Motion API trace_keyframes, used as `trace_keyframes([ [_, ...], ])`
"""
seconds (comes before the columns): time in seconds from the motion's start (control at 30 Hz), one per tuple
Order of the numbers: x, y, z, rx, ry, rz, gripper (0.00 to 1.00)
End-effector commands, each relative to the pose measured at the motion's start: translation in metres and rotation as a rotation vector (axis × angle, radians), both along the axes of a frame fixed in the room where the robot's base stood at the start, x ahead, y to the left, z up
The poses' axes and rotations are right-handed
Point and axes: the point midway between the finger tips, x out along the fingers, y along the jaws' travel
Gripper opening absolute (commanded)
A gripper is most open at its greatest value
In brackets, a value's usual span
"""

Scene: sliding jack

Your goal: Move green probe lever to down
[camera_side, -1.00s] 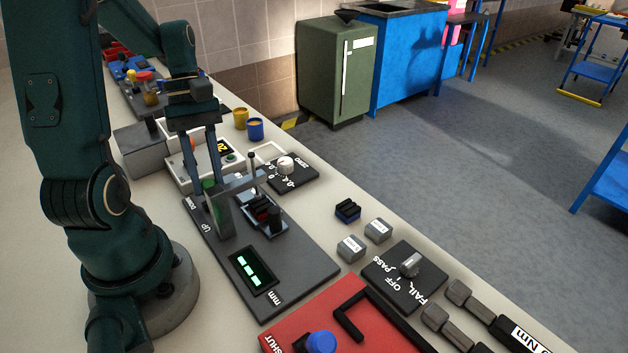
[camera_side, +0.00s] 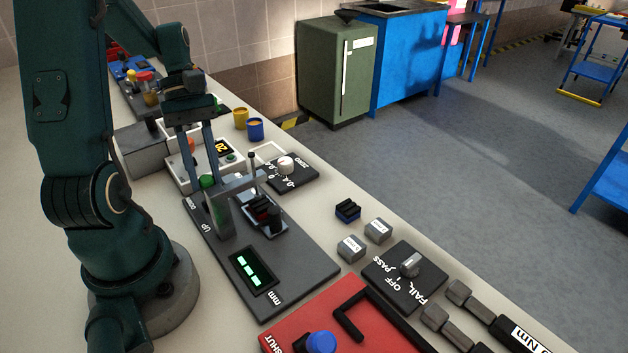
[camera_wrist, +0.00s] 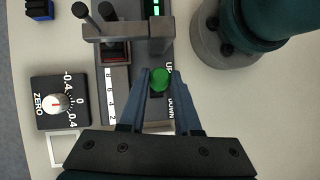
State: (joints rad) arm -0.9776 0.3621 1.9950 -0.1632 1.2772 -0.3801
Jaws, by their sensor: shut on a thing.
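The green probe lever (camera_wrist: 160,79) shows its round green knob between my fingertips in the wrist view. In the side view its knob (camera_side: 207,181) sits by the grey gauge column (camera_side: 224,213). The UP and DOWN labels are printed on the dark plate (camera_side: 300,258) beside the lever. My gripper (camera_wrist: 160,78) is shut on the knob, with a finger on each side; it also shows in the side view (camera_side: 211,174). The lever's lower part is hidden.
A grey bracket arm with a black-knobbed post stands over a small stage (camera_side: 265,215) beside the lever. A ZERO dial (camera_side: 286,165) is nearby. A red plate with a blue knob (camera_side: 320,342) lies at the front.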

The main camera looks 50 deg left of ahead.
Motion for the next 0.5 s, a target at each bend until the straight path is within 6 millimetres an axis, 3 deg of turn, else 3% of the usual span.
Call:
trace_keyframes([
  [0.3,0.0,0.02,0.001,-0.211,-0.001,0.005,0.0],
  [0.5,0.0,0.024,0.002,-0.264,-0.003,0.002,0.0],
])
